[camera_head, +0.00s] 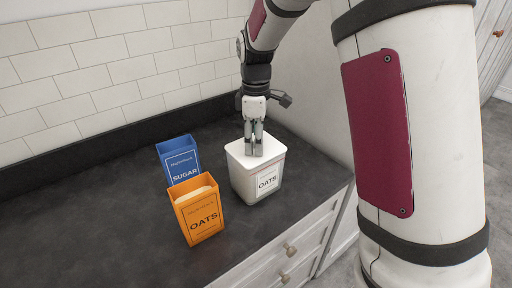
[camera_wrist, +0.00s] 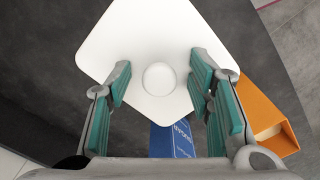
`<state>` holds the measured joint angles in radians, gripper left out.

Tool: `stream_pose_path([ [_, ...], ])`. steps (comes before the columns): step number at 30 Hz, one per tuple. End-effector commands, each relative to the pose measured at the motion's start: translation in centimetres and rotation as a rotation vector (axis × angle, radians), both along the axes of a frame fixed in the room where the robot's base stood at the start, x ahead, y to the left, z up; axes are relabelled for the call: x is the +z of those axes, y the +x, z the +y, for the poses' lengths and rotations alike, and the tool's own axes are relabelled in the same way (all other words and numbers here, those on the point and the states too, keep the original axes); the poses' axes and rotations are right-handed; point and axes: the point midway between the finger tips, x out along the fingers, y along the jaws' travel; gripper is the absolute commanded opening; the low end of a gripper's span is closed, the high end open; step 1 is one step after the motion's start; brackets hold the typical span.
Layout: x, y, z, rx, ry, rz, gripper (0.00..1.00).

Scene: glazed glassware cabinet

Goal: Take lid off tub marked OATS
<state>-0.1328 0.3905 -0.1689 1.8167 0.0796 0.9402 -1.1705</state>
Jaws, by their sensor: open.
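The white tub marked OATS (camera_head: 262,185) stands upright on the dark counter, its label facing the front. Its white square lid (camera_head: 240,150) is on top. The lid (camera_wrist: 150,40) fills the middle of the wrist view, with a round knob (camera_wrist: 159,79) at its centre. My gripper (camera_head: 254,152) points down over the lid. In the wrist view its teal-padded fingers (camera_wrist: 160,88) are apart, one on each side of the knob, with clear space between. I cannot tell how far the fingertips are above the lid.
An orange box marked OATS (camera_head: 198,215), open at the top with pale contents, stands left of the tub. A blue box marked SUGAR (camera_head: 178,158) stands behind it. A tiled wall (camera_head: 100,60) is at the back. The counter (camera_head: 90,220) is clear at the left.

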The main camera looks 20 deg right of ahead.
Motion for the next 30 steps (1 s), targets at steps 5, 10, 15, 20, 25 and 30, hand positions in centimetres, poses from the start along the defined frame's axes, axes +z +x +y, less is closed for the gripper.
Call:
stream_pose_path([
  [5,0.0,0.0,0.0,0.000,0.000,0.000,0.27],
  [10,0.0,0.0,0.0,0.000,0.000,0.001,0.04],
  [15,0.0,0.0,0.0,0.000,0.000,0.000,0.03],
  [20,0.1,0.0,0.0,0.000,0.000,0.000,0.03],
  [25,1.0,0.1,0.0,-0.001,0.000,-0.001,0.03],
  [30,2.9,0.2,-0.1,-0.001,0.000,-0.002,0.03],
])
